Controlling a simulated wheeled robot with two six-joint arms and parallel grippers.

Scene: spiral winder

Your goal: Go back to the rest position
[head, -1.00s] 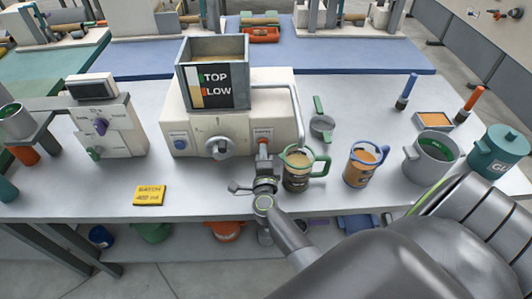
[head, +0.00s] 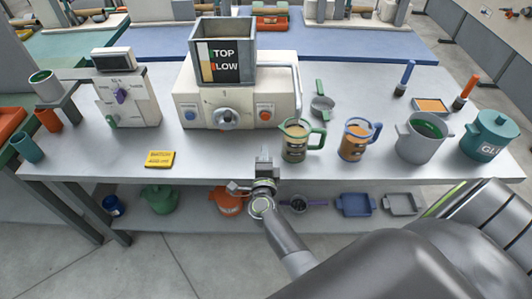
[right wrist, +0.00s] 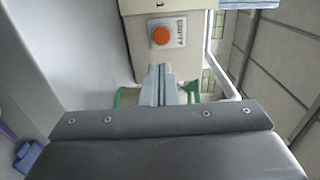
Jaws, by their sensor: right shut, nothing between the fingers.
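My right gripper (head: 264,158) is shut and empty. In the head view it appears over the front edge of the grey table (head: 215,158), below the cream machine (head: 240,92) and apart from its orange button (head: 265,114). In the right wrist view its shut fingers (right wrist: 160,85) point toward the machine and its orange button (right wrist: 161,35). Green parts, likely of the green-handled jug, show on both sides of the fingers there. My left gripper is not in view.
The green-handled jug (head: 295,140) and blue-handled jug (head: 356,140) stand on the table, right of my gripper's tip. A grey pot (head: 421,142) and teal lidded pot (head: 490,140) stand farther right. A yellow tag (head: 160,159) lies left. A lower shelf holds trays (head: 356,204).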

